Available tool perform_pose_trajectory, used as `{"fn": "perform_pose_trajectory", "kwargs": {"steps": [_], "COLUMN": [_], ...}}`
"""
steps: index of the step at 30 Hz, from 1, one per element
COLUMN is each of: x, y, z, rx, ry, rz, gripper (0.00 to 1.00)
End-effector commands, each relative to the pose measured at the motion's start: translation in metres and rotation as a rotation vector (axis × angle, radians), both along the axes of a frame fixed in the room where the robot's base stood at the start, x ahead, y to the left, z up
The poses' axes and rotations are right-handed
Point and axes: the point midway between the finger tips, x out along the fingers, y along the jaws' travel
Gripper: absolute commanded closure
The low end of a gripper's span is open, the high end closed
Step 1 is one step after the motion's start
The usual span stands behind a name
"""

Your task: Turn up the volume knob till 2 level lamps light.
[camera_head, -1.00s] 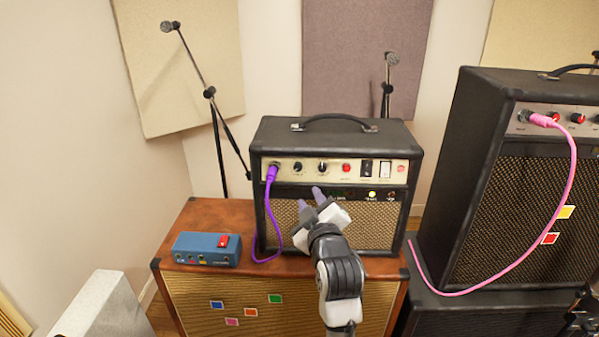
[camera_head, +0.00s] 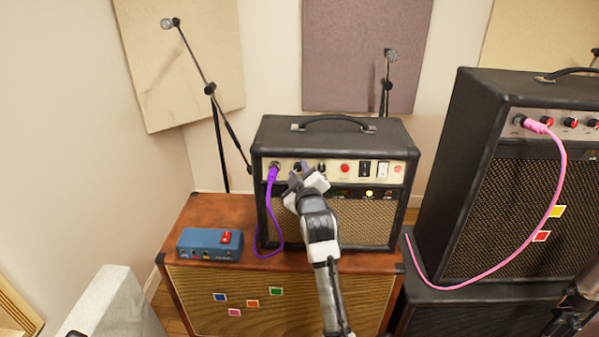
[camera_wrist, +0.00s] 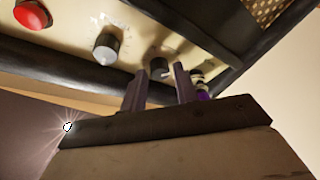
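The small black amp (camera_head: 392,232) stands on the brown cabinet. Its cream panel has two dark knobs; their labels are too small to read, so I cannot tell which is volume. My gripper (camera_head: 302,172) is at the left knob, beside the purple plug, and mostly hides it in the head view. In the wrist view my gripper (camera_wrist: 160,78) is open, with its fingertips on either side of the left knob (camera_wrist: 160,68) and small gaps showing. The other knob (camera_wrist: 106,48) is outside the fingers.
The purple plug (camera_wrist: 203,92) is close by one finger; its cable (camera_head: 262,215) hangs at the amp's left. A red button (camera_head: 345,168) and switches lie to the right. A blue box (camera_head: 209,245) sits on the brown cabinet (camera_head: 190,280). A larger amp (camera_head: 480,180) stands right.

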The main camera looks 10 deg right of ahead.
Motion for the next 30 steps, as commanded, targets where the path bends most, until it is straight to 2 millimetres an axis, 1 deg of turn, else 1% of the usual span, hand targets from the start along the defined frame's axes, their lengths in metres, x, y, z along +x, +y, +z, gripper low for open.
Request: {"fn": "perform_pose_trajectory", "kwargs": {"steps": [3,9,10,16,20,25,30], "x": [-0.0002,-0.0003,-0.0003,-0.0003,-0.0002,0.0001,0.0003], "y": [0.0001,0.0001,0.0001,0.0006,0.0015,0.003,0.0045], "z": [-0.0001,-0.0002,-0.0001,-0.0008,-0.0019,-0.003,-0.0032], "rx": [0.0,0.0,0.0,0.013,0.051,0.143,0.273], "ry": [0.0,0.0,0.0,-0.002,-0.011,-0.034,-0.063], "rz": [0.0,0.0,0.0,-0.002,-0.009,-0.026,-0.053], "gripper": [0.71,0.97,1.0,1.0,1.0,1.0,1.0]}}
